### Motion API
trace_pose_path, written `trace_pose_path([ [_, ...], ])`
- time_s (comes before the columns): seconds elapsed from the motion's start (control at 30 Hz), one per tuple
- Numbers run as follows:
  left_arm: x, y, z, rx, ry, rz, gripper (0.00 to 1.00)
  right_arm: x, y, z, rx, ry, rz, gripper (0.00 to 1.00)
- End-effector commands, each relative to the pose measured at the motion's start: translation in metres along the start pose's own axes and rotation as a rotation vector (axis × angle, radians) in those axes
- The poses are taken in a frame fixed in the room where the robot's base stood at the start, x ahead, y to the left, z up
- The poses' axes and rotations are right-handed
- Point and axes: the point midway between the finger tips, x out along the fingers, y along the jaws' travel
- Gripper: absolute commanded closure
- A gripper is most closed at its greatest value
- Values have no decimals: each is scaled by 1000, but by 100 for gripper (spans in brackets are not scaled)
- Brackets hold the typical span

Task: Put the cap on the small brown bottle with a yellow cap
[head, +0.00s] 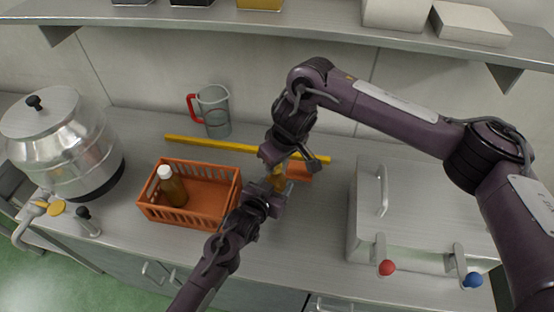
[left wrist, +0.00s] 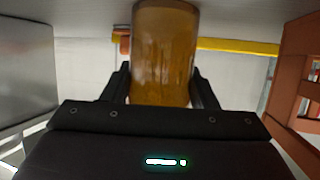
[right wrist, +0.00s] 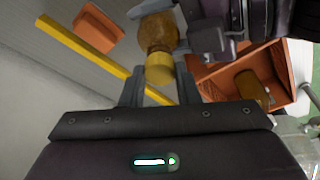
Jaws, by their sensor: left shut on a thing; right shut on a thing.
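The small brown bottle (left wrist: 165,55) is between the fingers of my left gripper (head: 272,190), which is shut on it. It also shows in the right wrist view (right wrist: 158,34), held above the worktop. The yellow cap (right wrist: 160,70) is between the fingers of my right gripper (right wrist: 160,88), which is shut on it. The cap is in line with the bottle's neck end and very close to it; I cannot tell whether it is seated. In the head view both grippers meet over the middle of the worktop and largely hide bottle and cap.
An orange crate (head: 163,217) at left holds another brown bottle (head: 173,188) with a white cap. A yellow bar (head: 215,146) lies behind, near a jug (head: 214,110) and an orange block (head: 299,171). A steel box (head: 425,200) stands right, a steel vessel (head: 62,145) left.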

Motion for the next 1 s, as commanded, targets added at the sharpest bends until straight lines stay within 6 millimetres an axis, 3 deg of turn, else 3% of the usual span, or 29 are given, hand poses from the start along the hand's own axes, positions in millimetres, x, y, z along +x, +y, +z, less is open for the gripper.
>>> trace_pose_path([
  [0.77,0,0,0,0,0,0,88,11,0,3,-2,0,0,92],
  [0.8,0,0,0,0,0,0,100,11,0,3,-2,0,0,92],
  [1.0,0,0,0,0,0,0,100,12,-2,3,119,-4,30,92],
])
